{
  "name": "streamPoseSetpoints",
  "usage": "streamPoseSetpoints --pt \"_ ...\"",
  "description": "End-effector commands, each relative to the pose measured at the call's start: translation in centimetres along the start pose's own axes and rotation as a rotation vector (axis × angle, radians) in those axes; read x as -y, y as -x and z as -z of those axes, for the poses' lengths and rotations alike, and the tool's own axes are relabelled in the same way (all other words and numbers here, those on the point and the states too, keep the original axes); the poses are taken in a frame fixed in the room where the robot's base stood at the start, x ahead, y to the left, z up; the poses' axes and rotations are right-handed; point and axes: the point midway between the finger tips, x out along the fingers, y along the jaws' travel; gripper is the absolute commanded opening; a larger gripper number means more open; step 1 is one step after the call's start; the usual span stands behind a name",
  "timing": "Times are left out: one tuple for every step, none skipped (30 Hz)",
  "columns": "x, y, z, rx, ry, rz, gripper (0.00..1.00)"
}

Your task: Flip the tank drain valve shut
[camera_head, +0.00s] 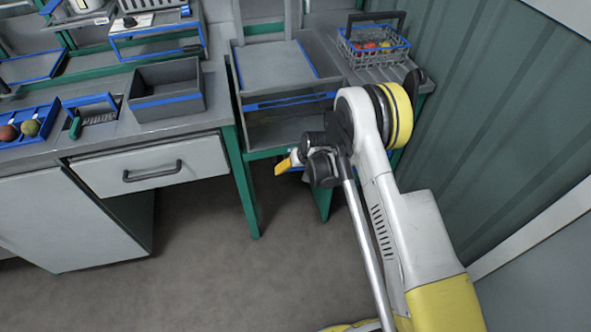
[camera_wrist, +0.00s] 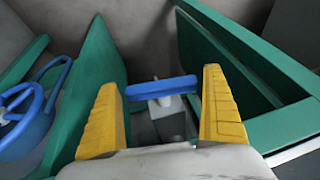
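A blue lever (camera_wrist: 160,88) lies crosswise above a small grey valve body (camera_wrist: 167,116) in the wrist view. My gripper (camera_wrist: 160,80) has its two yellow fingers wide apart, one at each side of the lever's ends. I cannot tell whether a finger touches the lever. In the head view my gripper (camera_head: 284,166) is low beside the green-legged bench, partly hidden by my own wrist. The valve cannot be made out there, and no tank is clearly seen.
Green frame panels (camera_wrist: 100,75) stand close on both sides in the wrist view. In the head view a wire basket of tomatoes (camera_head: 374,44) stands on the bench, and a drawer cabinet (camera_head: 150,165) is left.

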Motion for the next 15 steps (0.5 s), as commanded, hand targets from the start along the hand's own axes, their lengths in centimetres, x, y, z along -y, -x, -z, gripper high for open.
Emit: streamPoseSetpoints --pt "0.0 0.01 0.0 0.0 0.0 0.0 0.79" --pt "0.0 0.01 0.0 0.0 0.0 0.0 0.69" --pt "0.0 0.01 0.0 0.0 0.0 0.0 0.57" --pt "0.0 0.01 0.0 0.0 0.0 0.0 0.57" --pt "0.0 0.01 0.0 0.0 0.0 0.0 0.57" --pt "0.0 0.02 0.0 0.0 0.0 0.0 0.57" --pt "0.0 0.02 0.01 0.0 0.0 0.0 0.57" --pt "0.0 0.02 0.01 0.0 0.0 0.0 0.57" --pt "0.0 0.03 0.01 0.0 0.0 0.0 0.57" --pt "0.02 0.02 0.0 0.0 0.001 -0.002 0.57" --pt "0.06 0.02 0.0 0.0 0.004 -0.008 0.57" --pt "0.14 0.0 -0.02 0.001 0.012 -0.024 0.56" --pt "0.21 0.0 -0.03 0.001 0.02 -0.041 0.56" --pt "0.24 0.0 -0.03 0.001 0.029 -0.06 0.56" --pt "0.23 0.0 -0.03 0.001 0.039 -0.086 0.56"
